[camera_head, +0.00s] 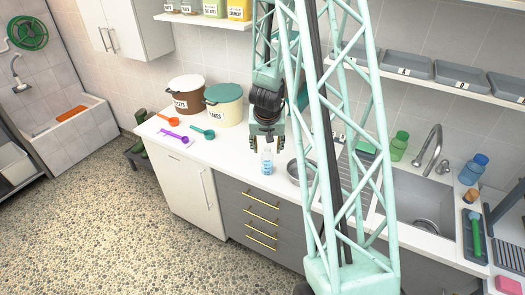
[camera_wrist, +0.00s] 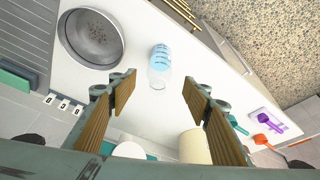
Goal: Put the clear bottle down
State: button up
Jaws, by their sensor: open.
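The clear bottle (camera_head: 267,160) has a pale blue band and stands on the white counter (camera_head: 226,152) near the front edge. It also shows in the wrist view (camera_wrist: 159,67), beyond the fingertips and between their lines. My gripper (camera_head: 266,143) is just above and behind the bottle in the head view. In the wrist view my gripper (camera_wrist: 157,82) has its two wood-toned fingers spread wide, with nothing held between them. The bottle is apart from both fingers.
A metal bowl (camera_wrist: 90,38) sits beside the bottle. Brown (camera_head: 187,96) and cream (camera_head: 223,104) canisters stand at the back left, with orange, teal and purple scoops (camera_head: 174,136) in front. Counter left of the bottle is clear.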

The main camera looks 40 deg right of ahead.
jog(key=w+a+r+n+t+y, duration=0.1)
jog(key=a+r+n, duration=0.1)
jog(key=a+r, duration=0.95)
jog(key=s+a+r+n+y, duration=0.1)
jog(key=s+a+r+n, duration=0.1)
jog(key=s+a+r, duration=0.5)
jog(key=s+a+r+n+y, duration=0.1)
jog(key=s+a+r, duration=0.2)
jog(key=a+r, duration=0.75)
jog(key=s+a+r+n, duration=0.1)
jog(key=s+a+r, duration=0.1)
jog(key=s, duration=0.6)
jog(key=s+a+r+n, duration=0.1)
jog(key=s+a+r, duration=0.2)
jog(key=s, duration=0.6)
jog(key=s+a+r+n, duration=0.1)
jog(key=s+r, duration=0.3)
jog(key=s, duration=0.5)
jog(key=shift+a+n, duration=0.3)
jog(key=shift+a, duration=0.55)
jog(key=shift+r, duration=0.1)
notch_tip(320, 180, down, 16)
jog(key=b, duration=1.5)
jog(key=shift+r+b, duration=0.15)
jog(key=shift+b, duration=0.15)
